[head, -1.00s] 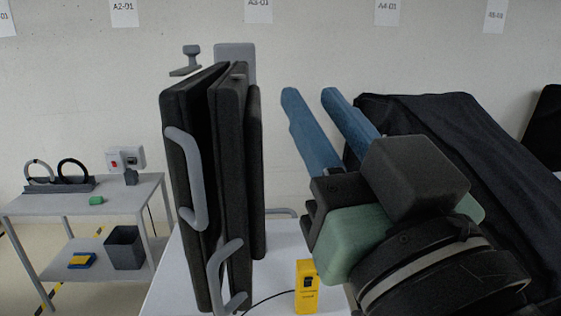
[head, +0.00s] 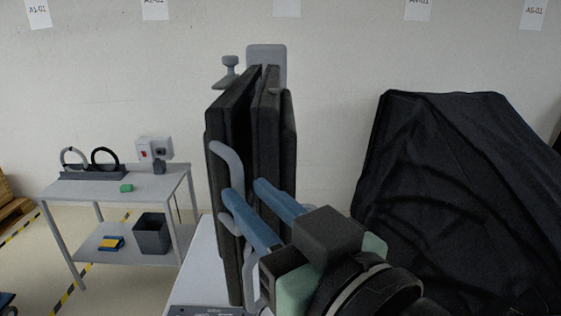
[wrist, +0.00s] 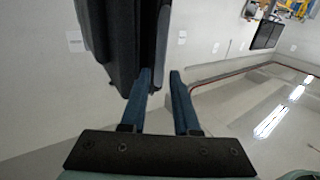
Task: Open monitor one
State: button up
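Folded dark monitor panels (head: 231,125) stand upright on a light cart top. Which one is monitor one, I cannot tell. A grey bar handle (head: 227,158) is on the near panel's face, and a second grey handle shows lower down, partly behind my fingers. My gripper (head: 245,188) has blue fingers spread apart, with tips over the near panels close to the handles. In the wrist view, the panels (wrist: 113,40) fill the upper left and a grey handle edge (wrist: 164,30) runs down toward the gap between my open fingers (wrist: 160,73). Contact cannot be told.
A grey post (head: 267,56) rises behind the panels. A black covered cart (head: 450,150) stands at the right. At the left is a grey side table (head: 90,186) with a dark bin (head: 152,235) on its lower shelf.

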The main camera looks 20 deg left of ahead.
aim_at(241, 185)
jog(key=shift+p+x, duration=0.6)
jog(key=shift+x, duration=1.6)
jog(key=shift+d, duration=0.1)
jog(key=shift+c, duration=0.3)
grip_shut()
